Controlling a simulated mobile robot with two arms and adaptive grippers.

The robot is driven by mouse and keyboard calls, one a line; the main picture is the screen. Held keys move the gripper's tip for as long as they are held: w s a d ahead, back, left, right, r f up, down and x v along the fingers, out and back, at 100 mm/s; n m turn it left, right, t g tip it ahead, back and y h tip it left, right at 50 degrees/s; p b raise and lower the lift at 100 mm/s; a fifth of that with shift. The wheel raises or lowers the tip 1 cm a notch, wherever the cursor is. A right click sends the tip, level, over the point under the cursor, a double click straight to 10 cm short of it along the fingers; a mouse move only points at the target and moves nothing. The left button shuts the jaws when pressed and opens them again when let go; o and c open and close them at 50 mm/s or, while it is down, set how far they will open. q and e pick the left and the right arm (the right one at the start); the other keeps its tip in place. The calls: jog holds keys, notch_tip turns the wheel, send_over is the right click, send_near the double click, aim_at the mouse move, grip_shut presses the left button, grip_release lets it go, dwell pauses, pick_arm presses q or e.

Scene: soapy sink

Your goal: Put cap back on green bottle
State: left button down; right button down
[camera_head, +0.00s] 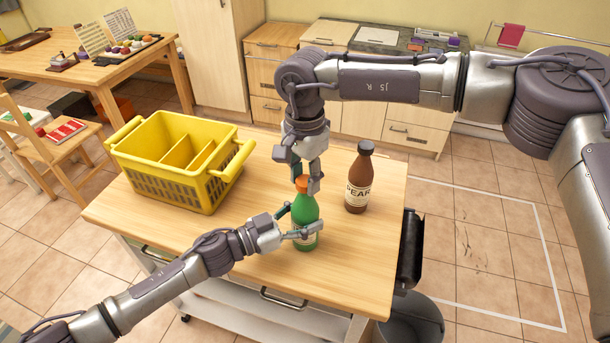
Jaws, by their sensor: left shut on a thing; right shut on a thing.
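The green bottle (304,212) stands upright on the wooden cart top. My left gripper (304,222) is shut around its body from the left, with fingers on both sides. The orange cap (302,183) is at the top of the bottle's neck. My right gripper (307,182) points down from above and is shut on the cap, which sits between its fingers. The cap lines up with the bottle, but the fingers partly cover the join, so I cannot tell whether it is seated or just above the neck.
A brown bottle (359,178) with a dark cap stands to the right, close to the green one. A yellow divided crate (150,178) stands at the cart top's left. The front of the cart top (340,285) is clear. A dark bin (412,318) is beside the cart.

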jog(key=m, duration=1.4)
jog(key=shift+m, duration=0.4)
jog(key=m, duration=0.5)
jog(key=c, duration=0.7)
grip_release()
jog(key=shift+c, duration=0.2)
jog(key=shift+r, duration=2.2)
